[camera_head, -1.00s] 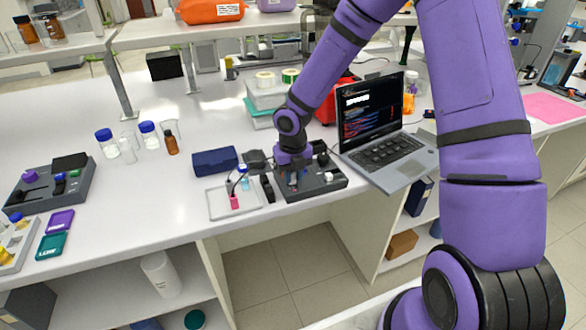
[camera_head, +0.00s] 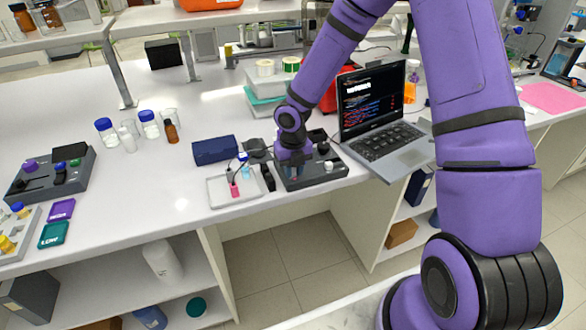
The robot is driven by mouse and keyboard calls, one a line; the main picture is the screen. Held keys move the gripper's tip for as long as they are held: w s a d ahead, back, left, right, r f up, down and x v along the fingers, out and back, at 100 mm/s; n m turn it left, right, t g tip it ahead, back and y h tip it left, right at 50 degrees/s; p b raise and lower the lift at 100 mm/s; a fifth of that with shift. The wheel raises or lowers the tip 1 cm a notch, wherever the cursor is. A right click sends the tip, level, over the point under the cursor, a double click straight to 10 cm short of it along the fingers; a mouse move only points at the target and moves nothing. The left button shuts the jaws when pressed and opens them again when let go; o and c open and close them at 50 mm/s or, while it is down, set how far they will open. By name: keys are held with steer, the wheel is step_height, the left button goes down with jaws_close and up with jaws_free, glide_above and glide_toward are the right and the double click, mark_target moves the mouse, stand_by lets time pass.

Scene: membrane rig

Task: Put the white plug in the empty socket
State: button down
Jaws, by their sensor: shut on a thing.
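My gripper (camera_head: 294,172) points down over the left part of the dark grey rig (camera_head: 325,180), low and close to its top. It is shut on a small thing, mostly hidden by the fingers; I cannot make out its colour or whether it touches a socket. A small white piece (camera_head: 328,166) shows on the right part of the rig; I cannot tell whether it is a plug. The empty socket cannot be made out at this size, and my gripper and wrist hide part of the rig's top.
Left of the rig, a pale tray (camera_head: 215,203) holds a pink piece (camera_head: 234,190) and a light blue piece (camera_head: 245,172). A blue case (camera_head: 214,150) lies behind it. An open laptop (camera_head: 385,140) stands close on the right. The bench front edge is near.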

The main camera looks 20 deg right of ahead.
steer(key=shift+f, duration=0.15)
steer(key=c, duration=0.9)
jaws_free()
step_height(320, 180, up, 11)
steer(key=shift+f, duration=0.1)
